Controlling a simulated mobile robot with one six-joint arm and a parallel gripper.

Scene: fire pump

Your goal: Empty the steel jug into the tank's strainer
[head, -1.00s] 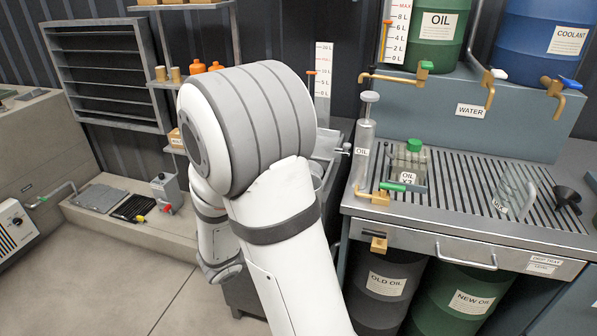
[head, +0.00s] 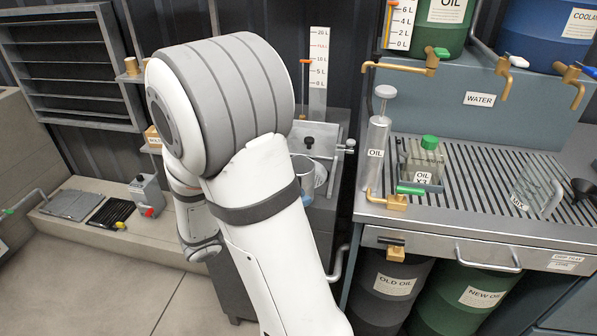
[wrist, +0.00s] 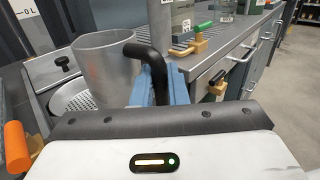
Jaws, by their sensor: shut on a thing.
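The steel jug (wrist: 103,68) looks upright and open-topped in the wrist view, with a black handle (wrist: 150,62) on its right side. My gripper (wrist: 160,90), with blue fingers, is shut on that handle. The perforated strainer (wrist: 72,98) shows in the tank top, below and left of the jug. In the head view the jug (head: 303,172) shows partly past my arm, beside the round strainer (head: 320,174). The jug's contents cannot be seen.
The tank's level scale (head: 318,72) stands behind it. To the right are an oil pump (head: 378,140), a green-capped oil can (head: 424,160) and a glass jug (head: 535,190) on the slatted bench (head: 475,185). A black knob (wrist: 65,63) sits near the strainer.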

